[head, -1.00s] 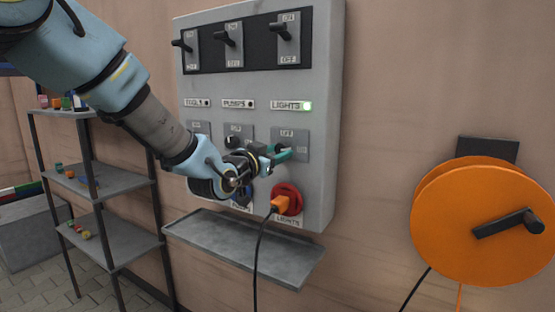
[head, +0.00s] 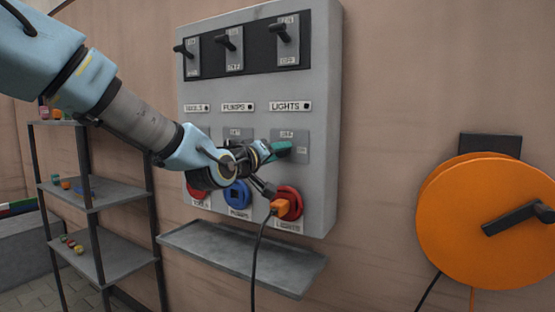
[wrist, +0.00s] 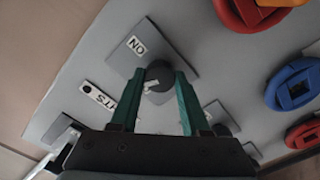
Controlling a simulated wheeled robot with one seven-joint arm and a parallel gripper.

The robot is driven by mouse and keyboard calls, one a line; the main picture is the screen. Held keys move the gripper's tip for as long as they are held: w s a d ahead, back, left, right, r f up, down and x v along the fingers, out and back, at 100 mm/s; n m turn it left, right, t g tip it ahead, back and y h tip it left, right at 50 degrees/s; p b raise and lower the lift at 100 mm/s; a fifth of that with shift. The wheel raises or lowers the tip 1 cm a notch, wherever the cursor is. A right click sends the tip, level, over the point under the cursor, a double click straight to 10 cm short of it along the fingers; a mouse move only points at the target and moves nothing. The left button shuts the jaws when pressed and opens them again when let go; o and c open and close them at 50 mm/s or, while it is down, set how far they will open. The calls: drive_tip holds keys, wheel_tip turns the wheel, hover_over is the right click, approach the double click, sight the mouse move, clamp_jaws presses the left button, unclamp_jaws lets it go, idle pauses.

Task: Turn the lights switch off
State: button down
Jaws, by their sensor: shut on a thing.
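The lights switch is a dark round knob (wrist: 158,75) on a grey square plate (head: 302,143), at the right of the middle row on the grey panel. An ON mark shows on its plate in the wrist view. My gripper (head: 281,150) has its green fingers on either side of the knob and is shut on it; the fingers also show in the wrist view (wrist: 160,88). In the head view the gripper hides the knob. The LIGHTS label (head: 286,106) above has a dark indicator lamp (head: 306,106).
Below are a red LIGHTS socket (head: 294,200) with an orange plug (head: 281,207) and black cable, and a blue PUMPS socket (head: 238,192). Lever switches (head: 285,32) sit above. A grey ledge (head: 245,258) juts out underneath. An orange reel (head: 470,215) hangs at right; a shelf rack (head: 95,200) stands left.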

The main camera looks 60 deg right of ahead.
drive_tip(key=n+b, duration=0.1)
drive_tip(key=n, duration=0.4)
drive_tip(key=shift+b, duration=0.3)
idle(0.4)
drive_tip(key=shift+c, duration=1.9)
unclamp_jaws()
drive_tip(key=shift+a, duration=0.1)
drive_tip(key=a+b, duration=0.1)
drive_tip(key=a, duration=0.9)
drive_tip(key=shift+a, duration=0.3)
